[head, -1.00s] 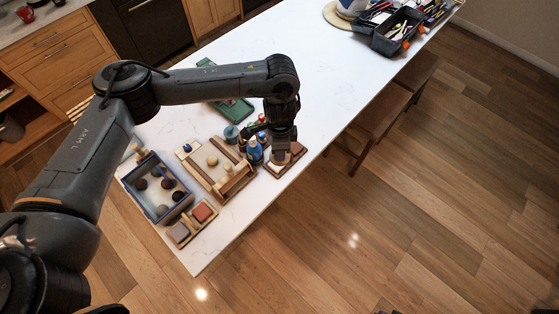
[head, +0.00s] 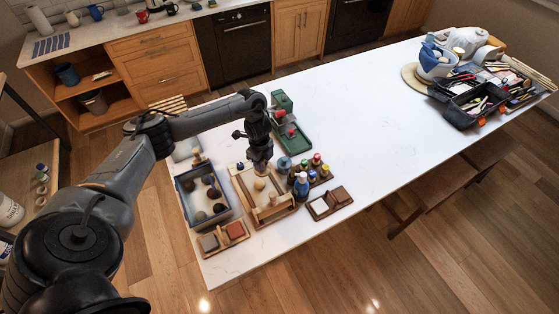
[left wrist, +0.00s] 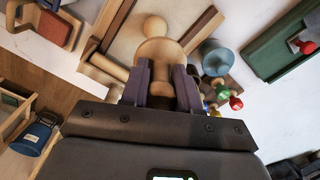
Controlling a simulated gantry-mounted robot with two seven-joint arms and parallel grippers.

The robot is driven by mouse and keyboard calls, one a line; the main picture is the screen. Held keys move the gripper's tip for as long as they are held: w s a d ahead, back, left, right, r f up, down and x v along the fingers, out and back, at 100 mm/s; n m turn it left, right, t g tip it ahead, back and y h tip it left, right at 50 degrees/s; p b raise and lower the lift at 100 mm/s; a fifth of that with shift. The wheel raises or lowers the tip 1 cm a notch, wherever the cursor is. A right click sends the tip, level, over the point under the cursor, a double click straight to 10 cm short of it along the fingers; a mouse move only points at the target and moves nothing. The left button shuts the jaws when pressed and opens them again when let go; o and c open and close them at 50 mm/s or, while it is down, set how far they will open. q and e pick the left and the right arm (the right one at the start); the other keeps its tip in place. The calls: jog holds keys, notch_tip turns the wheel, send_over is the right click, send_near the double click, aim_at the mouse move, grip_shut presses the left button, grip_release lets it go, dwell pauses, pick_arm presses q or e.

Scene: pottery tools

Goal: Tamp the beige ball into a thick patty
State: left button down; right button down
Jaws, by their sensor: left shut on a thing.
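The beige ball (head: 259,184) lies on the pale board of the wooden frame (head: 238,197), and it also shows in the left wrist view (left wrist: 155,25). My left gripper (head: 261,166) is over the far part of this frame, close to the ball. In the left wrist view my left gripper (left wrist: 161,82) is shut on a pale wooden tool with a rounded part (left wrist: 158,55). The tool is just short of the ball in that picture; I cannot tell whether they touch. The tool's lower end is hidden. My right gripper is not in view.
A blue-edged box (head: 183,207) with several dark balls stands left. A green case (head: 290,130) lies behind. The tabletop's middle is clear.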

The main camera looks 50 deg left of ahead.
pick_arm(q)
jog(key=shift+s+a+f, duration=0.3)
jog(key=shift+s+f, duration=0.15)
jog(key=shift+s, duration=0.25)
jog(key=shift+s+f, duration=0.1)
jog(key=shift+f, duration=0.15)
notch_tip(320, 180, down, 6)
jog(key=b, duration=0.5)
jog(key=shift+r+b, duration=0.25)
jog(key=shift+b, duration=0.05)
jog(key=shift+f+b, duration=0.4)
jog(key=shift+f, duration=0.35)
jog(key=shift+r, duration=0.1)
